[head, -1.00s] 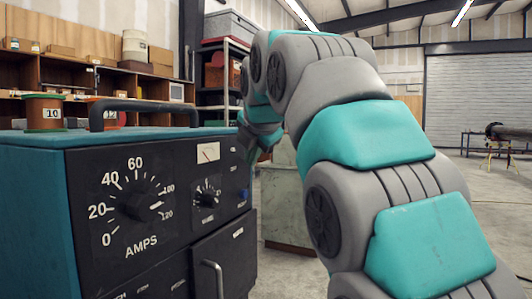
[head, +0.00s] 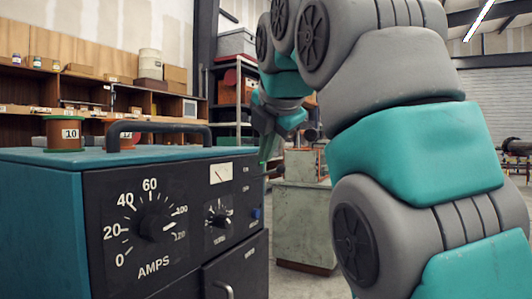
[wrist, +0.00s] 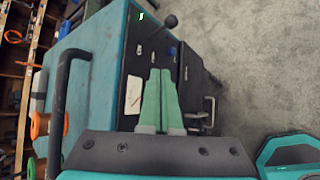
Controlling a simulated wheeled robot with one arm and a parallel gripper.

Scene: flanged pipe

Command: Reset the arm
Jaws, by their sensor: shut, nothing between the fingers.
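My arm rises on the right of the head view in grey and teal links and bends over toward the middle. My gripper (head: 267,150) hangs there beyond the machine's right edge, partly hidden by the machine. In the wrist view its two pale green fingers (wrist: 160,95) lie together, shut and empty. They overlap the front panel of the teal welding machine (head: 40,205) in that picture; I cannot tell the exact gap. The machine also shows in the wrist view (wrist: 92,75), with its black carry handle (wrist: 62,105).
On the machine top are a spool marked 10 (head: 65,133) and a reddish spool (head: 127,140). The AMPS dial (head: 152,225) faces me. A pale green cabinet (head: 303,220) stands behind my arm. Shelves (head: 100,90) line the back. Grey floor (wrist: 255,70) is open right of the machine.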

